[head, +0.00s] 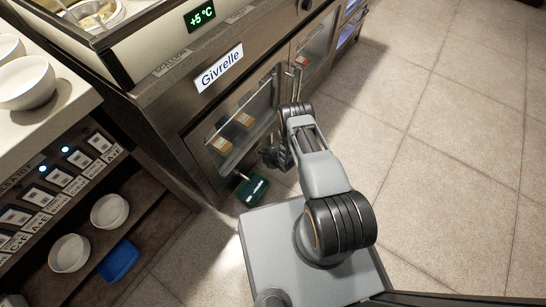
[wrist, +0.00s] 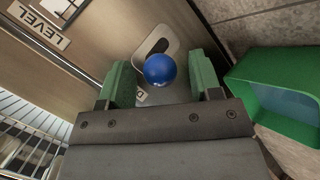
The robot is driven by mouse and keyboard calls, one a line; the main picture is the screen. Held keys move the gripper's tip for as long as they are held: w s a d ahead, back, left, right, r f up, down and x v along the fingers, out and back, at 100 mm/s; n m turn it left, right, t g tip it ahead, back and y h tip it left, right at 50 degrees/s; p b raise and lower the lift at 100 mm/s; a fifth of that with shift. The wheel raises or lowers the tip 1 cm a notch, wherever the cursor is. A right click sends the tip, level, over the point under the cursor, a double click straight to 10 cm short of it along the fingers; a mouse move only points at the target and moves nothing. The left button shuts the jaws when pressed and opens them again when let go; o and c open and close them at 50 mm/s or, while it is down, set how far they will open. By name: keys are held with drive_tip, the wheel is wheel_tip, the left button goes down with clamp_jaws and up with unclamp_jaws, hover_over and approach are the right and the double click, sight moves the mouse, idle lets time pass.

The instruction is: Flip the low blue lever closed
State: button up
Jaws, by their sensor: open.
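The low blue lever shows in the wrist view as a round blue knob (wrist: 160,69) in front of a pale plate with a dark slot. The plate is on a brownish cabinet face. My gripper (wrist: 161,82) is open, with one green fingertip to the left of the knob and one to the right. Gaps show between the knob and both fingertips, and the gripper holds nothing. The lever's shaft is mostly hidden behind the knob. In the head view my gripper (head: 270,157) is low by the counter front, and I cannot make out the blue knob there.
A green bin (head: 253,191) stands on the floor by the counter, and it is close to the right of my gripper in the wrist view (wrist: 270,100). A LEVEL label (wrist: 40,28) is at upper left. Open tiled floor (head: 450,170) lies to the right.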

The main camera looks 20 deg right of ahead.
drive_tip(key=p+v, duration=0.5)
drive_tip(key=v, duration=0.7)
drive_tip(key=shift+s+r, duration=0.2)
drive_tip(key=shift+r, duration=0.1)
drive_tip(key=shift+d, duration=0.15)
